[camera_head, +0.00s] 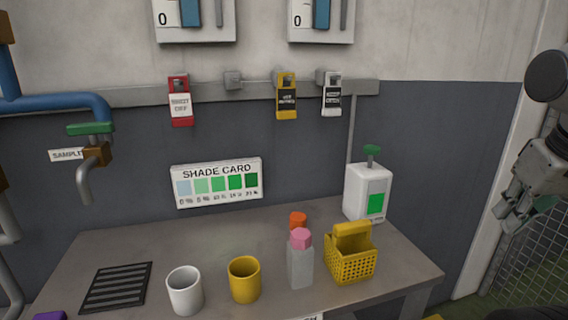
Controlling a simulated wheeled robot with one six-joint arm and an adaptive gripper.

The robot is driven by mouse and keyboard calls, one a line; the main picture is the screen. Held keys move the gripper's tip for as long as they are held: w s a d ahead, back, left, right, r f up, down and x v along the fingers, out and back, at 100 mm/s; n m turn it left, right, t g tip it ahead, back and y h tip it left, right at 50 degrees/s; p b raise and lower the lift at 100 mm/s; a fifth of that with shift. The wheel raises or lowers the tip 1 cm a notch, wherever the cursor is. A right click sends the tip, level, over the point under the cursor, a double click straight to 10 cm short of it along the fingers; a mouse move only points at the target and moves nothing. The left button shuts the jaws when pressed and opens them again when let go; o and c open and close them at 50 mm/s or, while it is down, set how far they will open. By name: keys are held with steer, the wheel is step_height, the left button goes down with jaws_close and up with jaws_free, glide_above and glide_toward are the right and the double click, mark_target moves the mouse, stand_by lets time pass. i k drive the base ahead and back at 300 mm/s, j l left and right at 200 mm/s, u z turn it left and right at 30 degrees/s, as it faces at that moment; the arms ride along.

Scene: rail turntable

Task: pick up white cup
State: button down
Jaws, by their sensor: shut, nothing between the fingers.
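The white cup (185,295) stands upright on the grey bench (130,240), near its front edge and left of the middle. It looks empty, and its rim is open to view. My gripper (515,215) is at the far right, off the bench's right side and well apart from the cup. It is shut and empty.
A yellow cup (244,280) stands close to the right of the white cup, and a black grate (116,287) lies to its left. Further right are a grey bottle with a pink top (300,267), a yellow basket (350,262) and a white dispenser (367,192). A tap (88,178) juts out at left.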

mark_target(183, 283)
steer(key=j+u, duration=0.15)
steer(key=u, duration=0.2)
steer(key=k+j+u, duration=0.1)
steer(key=u, duration=0.3)
steer(key=j+u, duration=0.35)
steer(key=l+z, duration=0.25)
steer(key=z, duration=0.2)
